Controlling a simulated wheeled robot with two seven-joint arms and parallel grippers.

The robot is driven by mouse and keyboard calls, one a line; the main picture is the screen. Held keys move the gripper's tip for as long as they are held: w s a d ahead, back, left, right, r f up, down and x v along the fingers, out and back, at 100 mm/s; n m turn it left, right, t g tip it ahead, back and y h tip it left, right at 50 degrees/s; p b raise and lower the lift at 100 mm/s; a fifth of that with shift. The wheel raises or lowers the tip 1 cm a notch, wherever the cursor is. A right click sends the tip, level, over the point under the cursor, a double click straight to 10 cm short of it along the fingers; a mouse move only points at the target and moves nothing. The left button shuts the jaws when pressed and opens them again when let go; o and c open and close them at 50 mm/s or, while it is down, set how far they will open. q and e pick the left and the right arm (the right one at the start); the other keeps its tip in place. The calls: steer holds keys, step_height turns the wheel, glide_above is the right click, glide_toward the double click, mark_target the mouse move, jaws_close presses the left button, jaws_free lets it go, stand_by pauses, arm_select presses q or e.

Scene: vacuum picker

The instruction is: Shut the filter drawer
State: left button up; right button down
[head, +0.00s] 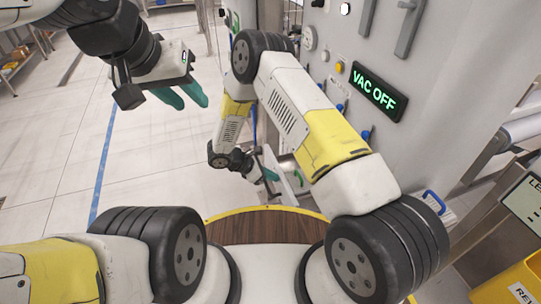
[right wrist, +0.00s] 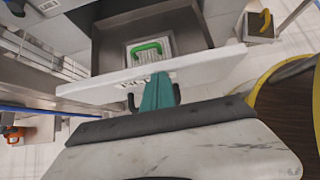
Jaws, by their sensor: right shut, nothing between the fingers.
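The filter drawer (right wrist: 215,58) is pulled out in the right wrist view, with its pale front panel across the view. A white filter with a green handle (right wrist: 148,46) sits inside it. My right gripper (right wrist: 157,85) is shut and empty, its teal fingertips at the outer face of the front, between the dark ends of the drawer's handle (right wrist: 177,94). I cannot tell whether they touch. In the head view the drawer (head: 287,172) is partly hidden by my right arm, beside my right gripper (head: 270,174). My left gripper (head: 190,98) is raised at upper left, fingers apart, empty.
The grey machine cabinet stands at the right with a lit "VAC OFF" sign (head: 374,91). A yellow bin (head: 508,284) is at lower right. Shelving (head: 20,50) stands far left. The floor at left is clear, with a blue line (head: 103,160).

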steer(key=w+d, duration=0.2)
steer(key=d, duration=0.6)
steer(key=w+d, duration=0.3)
steer(key=d, duration=0.4)
steer(key=shift+d, duration=0.4)
